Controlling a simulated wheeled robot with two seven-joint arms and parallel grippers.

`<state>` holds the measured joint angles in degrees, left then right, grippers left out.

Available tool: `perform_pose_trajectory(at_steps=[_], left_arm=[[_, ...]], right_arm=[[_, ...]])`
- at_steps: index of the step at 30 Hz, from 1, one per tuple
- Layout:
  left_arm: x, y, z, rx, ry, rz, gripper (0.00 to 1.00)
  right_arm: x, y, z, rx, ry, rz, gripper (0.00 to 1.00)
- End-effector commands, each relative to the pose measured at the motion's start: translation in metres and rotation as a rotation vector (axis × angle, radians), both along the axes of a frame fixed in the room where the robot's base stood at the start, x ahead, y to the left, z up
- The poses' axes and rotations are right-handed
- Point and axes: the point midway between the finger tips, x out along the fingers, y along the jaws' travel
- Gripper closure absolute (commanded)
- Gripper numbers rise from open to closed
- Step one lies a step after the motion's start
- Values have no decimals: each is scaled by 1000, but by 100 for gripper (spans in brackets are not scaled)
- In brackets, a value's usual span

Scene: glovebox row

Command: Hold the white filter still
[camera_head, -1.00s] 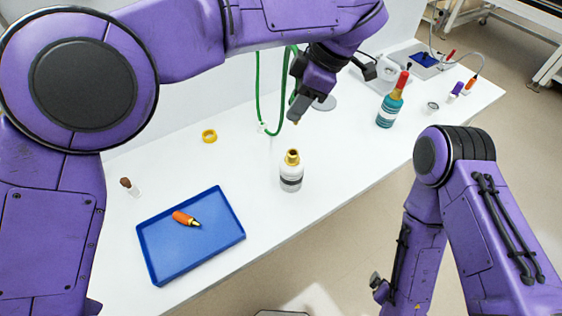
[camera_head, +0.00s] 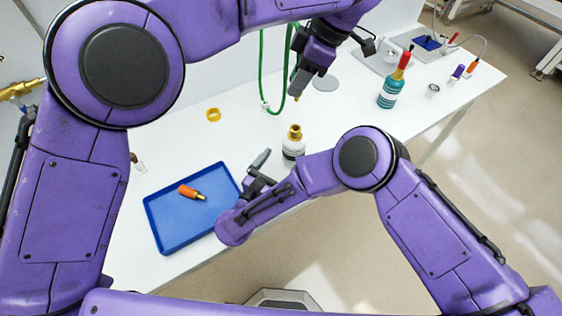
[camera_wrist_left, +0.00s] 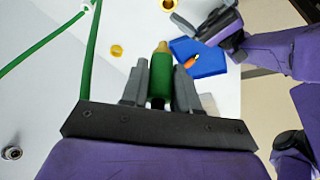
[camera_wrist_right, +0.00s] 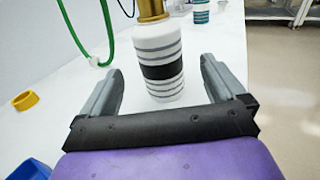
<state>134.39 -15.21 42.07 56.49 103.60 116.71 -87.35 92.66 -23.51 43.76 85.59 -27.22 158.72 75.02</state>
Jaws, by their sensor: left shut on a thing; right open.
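The white filter (camera_head: 293,150) stands upright on the bench, with a brass top and grey and black bands. In the right wrist view it (camera_wrist_right: 160,60) stands ahead, between the lines of my right gripper's fingers. My right gripper (camera_head: 262,168) is open and empty, just left of the filter, and does not clasp it. My left gripper (camera_head: 298,88) is shut on a green fitting with a brass tip (camera_wrist_left: 160,75), held above and behind the filter in the head view. The filter's lower part is partly hidden by my right arm in the head view.
A blue tray (camera_head: 170,236) with an orange-handled piece (camera_head: 190,192) lies left of the filter. A yellow ring (camera_head: 213,114) lies behind. A green hose (camera_head: 262,80) hangs by the wall. A teal bottle (camera_head: 391,92) with a red top stands at the right.

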Motion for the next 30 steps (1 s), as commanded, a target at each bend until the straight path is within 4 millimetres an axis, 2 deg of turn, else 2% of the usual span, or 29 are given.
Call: perform_pose_trajectory(at_steps=[5, 15, 25, 26, 30], left_arm=[[0, 0, 0, 0, -1, 0, 100], [0, 0, 0, 0, -1, 0, 100], [0, 0, 0, 0, -1, 0, 100], [0, 0, 0, 0, -1, 0, 100], [0, 0, 0, 0, -1, 0, 100]], right_arm=[[16, -6, 2, 10, -31, 10, 3], [63, -31, 0, 13, -21, 9, 3], [70, -34, 0, 11, -22, 11, 3], [70, -34, 0, 11, -22, 11, 7], [70, -34, 0, 11, -21, 11, 52]])
